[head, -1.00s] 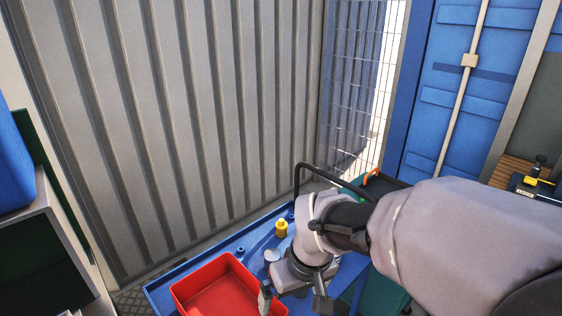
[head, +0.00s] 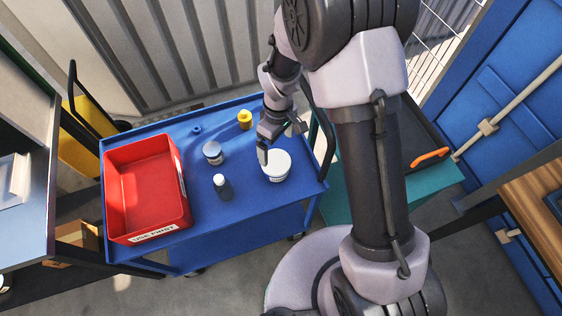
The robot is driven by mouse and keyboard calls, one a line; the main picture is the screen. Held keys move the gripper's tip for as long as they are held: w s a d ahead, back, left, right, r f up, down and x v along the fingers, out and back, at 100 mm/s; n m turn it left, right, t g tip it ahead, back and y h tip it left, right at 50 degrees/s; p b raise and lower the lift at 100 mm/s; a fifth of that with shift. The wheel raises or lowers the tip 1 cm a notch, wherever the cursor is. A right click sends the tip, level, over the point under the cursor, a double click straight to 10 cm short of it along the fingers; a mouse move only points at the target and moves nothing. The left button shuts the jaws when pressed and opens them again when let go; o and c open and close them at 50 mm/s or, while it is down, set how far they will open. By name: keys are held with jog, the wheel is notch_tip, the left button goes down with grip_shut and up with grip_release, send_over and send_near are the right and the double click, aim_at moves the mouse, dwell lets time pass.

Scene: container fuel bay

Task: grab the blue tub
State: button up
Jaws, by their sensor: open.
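A small round tub (head: 213,153) with a pale grey-blue lid and darker blue side stands on the blue cart (head: 240,205), right of the red bin. It is the only tub there with visible blue. A wider white tub (head: 277,167) stands further right on the cart. My gripper (head: 280,143) is open, pointing down over the cart's right part. One fingertip overlaps the white tub's back left edge in the picture; I cannot tell whether it touches. The blue-sided tub is left of my gripper, apart from it.
A red bin (head: 184,220) labelled "USE FIRST" fills the cart's left end. A dark bottle with a white cap (head: 222,187), a yellow bottle (head: 245,120) and a small blue ring (head: 196,129) share the cart. A teal cabinet (head: 438,178) stands right.

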aim_at(276, 161)
notch_tip(276, 161, down, 12)
jog(key=b, duration=0.4)
jog(key=shift+a+f, duration=0.15)
jog(key=shift+f, duration=0.05)
jog(key=shift+r, duration=0.15)
jog(key=c, duration=1.8)
